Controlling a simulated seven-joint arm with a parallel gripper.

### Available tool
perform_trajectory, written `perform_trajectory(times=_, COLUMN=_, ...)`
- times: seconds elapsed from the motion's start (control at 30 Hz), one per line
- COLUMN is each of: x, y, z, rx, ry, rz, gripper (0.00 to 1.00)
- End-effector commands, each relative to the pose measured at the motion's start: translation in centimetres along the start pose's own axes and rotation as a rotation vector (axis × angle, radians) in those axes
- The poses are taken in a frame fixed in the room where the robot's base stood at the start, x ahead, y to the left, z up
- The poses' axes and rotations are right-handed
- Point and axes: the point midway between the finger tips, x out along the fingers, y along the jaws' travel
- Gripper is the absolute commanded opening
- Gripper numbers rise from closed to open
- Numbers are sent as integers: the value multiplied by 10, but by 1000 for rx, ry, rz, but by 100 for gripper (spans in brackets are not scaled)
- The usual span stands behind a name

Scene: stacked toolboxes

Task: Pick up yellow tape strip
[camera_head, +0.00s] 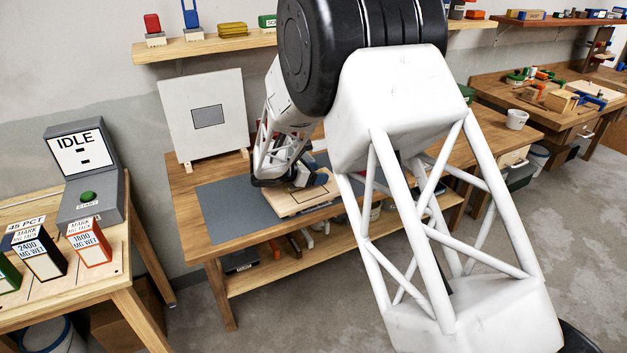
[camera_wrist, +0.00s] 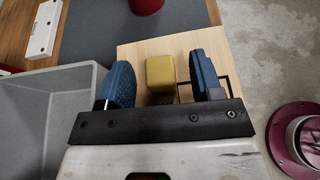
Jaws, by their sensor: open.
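A small yellow block-like piece (camera_wrist: 161,72), which I take for the yellow tape strip, lies on a light wooden board in the wrist view. My gripper (camera_wrist: 163,82) is open, with a blue padded finger on each side of the yellow piece. In the head view my gripper (camera_head: 303,180) is low over the board, largely hidden by my arm, and the yellow piece cannot be made out there.
The wooden board (camera_head: 286,207) has a dark rectangular outline and lies at the grey mat (camera_head: 222,212) on the workbench. A grey bin (camera_wrist: 28,125) stands left of my gripper in the wrist view. A dark red round object (camera_wrist: 146,4) is beyond the board. A white panel (camera_head: 203,113) stands behind the mat.

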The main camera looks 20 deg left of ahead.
Motion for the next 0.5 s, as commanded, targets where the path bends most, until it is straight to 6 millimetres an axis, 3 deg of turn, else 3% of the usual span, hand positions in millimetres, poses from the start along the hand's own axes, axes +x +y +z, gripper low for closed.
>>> perform_trajectory(times=0.37, x=0, y=0, z=0, rx=0, ry=0, rz=0, gripper=60)
perform_trajectory(times=0.5, x=0, y=0, z=0, rx=0, ry=0, rz=0, gripper=40)
